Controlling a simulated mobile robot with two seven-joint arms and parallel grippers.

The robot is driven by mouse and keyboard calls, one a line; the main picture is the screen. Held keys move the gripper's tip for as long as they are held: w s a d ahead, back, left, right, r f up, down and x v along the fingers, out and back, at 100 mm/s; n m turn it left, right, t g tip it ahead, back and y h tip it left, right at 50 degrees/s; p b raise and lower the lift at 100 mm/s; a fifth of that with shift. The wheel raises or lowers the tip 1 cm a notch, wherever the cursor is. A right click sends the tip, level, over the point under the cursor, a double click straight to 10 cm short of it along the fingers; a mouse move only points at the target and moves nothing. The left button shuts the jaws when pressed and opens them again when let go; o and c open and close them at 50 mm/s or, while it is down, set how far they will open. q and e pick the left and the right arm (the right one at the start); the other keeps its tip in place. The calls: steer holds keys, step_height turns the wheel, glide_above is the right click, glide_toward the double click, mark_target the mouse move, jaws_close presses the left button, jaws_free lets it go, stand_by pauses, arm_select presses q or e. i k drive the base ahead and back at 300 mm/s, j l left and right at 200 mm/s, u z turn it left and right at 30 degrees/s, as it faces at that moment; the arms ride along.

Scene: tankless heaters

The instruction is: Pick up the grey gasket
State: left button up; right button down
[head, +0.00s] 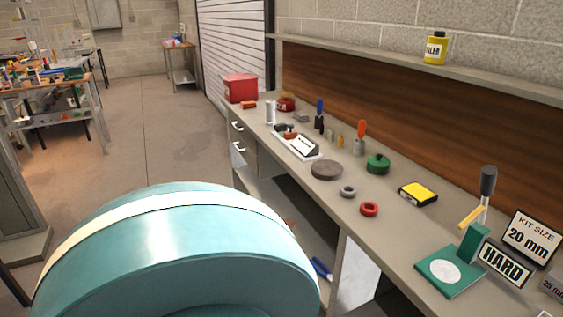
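A small grey ring, the grey gasket (347,191), lies flat on the long workbench (398,240) near its front edge. A red ring (369,209) lies close to its right and nearer to me, apart from it. A brown-grey round disc (326,170) lies behind and to the left of the gasket. Nothing covers the gasket. Neither of my grippers shows in the head view.
A green round part (378,164), a yellow-topped block (418,193) and a green stand (455,270) with signs are farther right. A white tray (299,146) and a red box (240,88) are farther left. A large teal curved body fills the lower left.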

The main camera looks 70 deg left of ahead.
mark_target(353, 189)
steer(key=u, duration=1.65)
steer(key=j+z, duration=0.2)
steer(key=z, duration=0.25)
steer(key=i+j+z, duration=0.1)
steer(key=j+z, duration=0.15)
steer(key=z, duration=0.25)
steer(key=j+z, duration=0.25)
steer(key=z, duration=0.2)
steer(key=j+z, duration=0.2)
steer(key=j, duration=0.15)
steer(key=k+j+z, duration=0.15)
steer(key=j, duration=0.15)
steer(key=k+j+z, duration=0.2)
steer(key=j, duration=0.15)
steer(key=k+j, duration=0.1)
steer(key=j, duration=0.25)
steer(key=j+z, duration=0.1)
steer(key=j, duration=0.25)
steer(key=k+j, duration=0.15)
steer(key=j, duration=0.15)
steer(key=z, duration=0.05)
